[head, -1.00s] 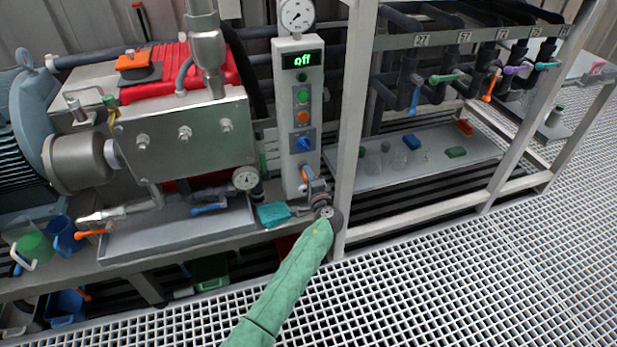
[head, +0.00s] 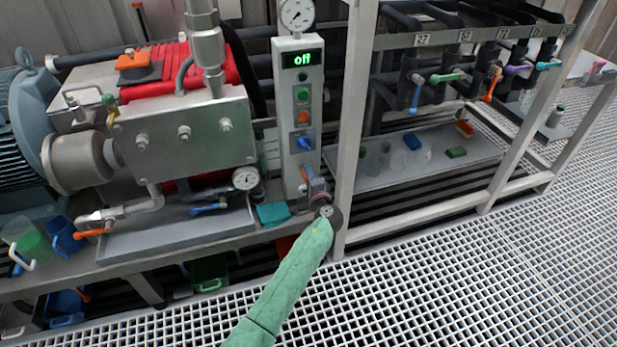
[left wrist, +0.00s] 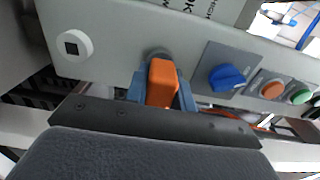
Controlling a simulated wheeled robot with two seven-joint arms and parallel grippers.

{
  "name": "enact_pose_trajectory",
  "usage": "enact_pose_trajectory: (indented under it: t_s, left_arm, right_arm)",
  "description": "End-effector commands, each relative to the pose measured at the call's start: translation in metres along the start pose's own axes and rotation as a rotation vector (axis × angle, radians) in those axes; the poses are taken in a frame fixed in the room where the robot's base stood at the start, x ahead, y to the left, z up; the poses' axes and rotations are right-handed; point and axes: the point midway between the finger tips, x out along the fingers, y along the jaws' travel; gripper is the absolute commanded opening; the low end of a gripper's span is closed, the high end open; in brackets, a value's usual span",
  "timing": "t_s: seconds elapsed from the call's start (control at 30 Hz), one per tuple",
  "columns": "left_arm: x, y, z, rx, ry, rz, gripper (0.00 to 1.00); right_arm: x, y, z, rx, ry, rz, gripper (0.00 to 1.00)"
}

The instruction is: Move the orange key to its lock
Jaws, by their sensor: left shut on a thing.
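The orange key (left wrist: 162,84) is between the blue fingers of my left gripper (left wrist: 163,95) in the left wrist view. It sits against the grey panel, in front of a round grey collar (left wrist: 157,53) that it partly covers; I cannot tell how deep it goes in. In the head view the key (head: 304,175) and my left gripper (head: 308,182) are at the lower front of the upright control box (head: 297,160). A white round fitting with a dark square centre (left wrist: 74,44) is to the left in the wrist view. My right gripper is not in view.
Above the key are a blue knob (head: 304,143), orange (head: 302,117) and green buttons, and a display (head: 302,60) reading off. A frame post (head: 350,130) stands close to the right. The grating floor is clear.

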Motion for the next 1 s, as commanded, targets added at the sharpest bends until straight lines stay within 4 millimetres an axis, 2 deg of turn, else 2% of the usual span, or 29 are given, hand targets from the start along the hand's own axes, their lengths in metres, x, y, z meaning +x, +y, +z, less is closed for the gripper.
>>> enact_pose_trajectory:
  t_s: [0.43, 0.47, 0.57, 0.9, 1.0]
  left_arm:
    - [0.007, 0.000, 0.000, 0.000, 0.000, -0.001, 0.00]
    - [0.007, -0.001, 0.000, 0.000, 0.000, 0.000, 0.31]
    - [0.007, -0.001, 0.000, 0.000, 0.000, 0.000, 0.50]
    - [0.007, 0.000, 0.000, 0.000, 0.000, 0.000, 0.50]
    - [-0.003, 0.001, 0.000, 0.000, 0.001, 0.001, 0.50]
  right_arm:
    - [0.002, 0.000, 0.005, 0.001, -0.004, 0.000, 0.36]
    - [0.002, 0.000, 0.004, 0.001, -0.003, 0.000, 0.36]
    - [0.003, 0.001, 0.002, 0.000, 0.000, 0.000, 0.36]
    - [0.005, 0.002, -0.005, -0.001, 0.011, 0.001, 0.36]
    - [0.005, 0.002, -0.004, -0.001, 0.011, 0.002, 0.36]
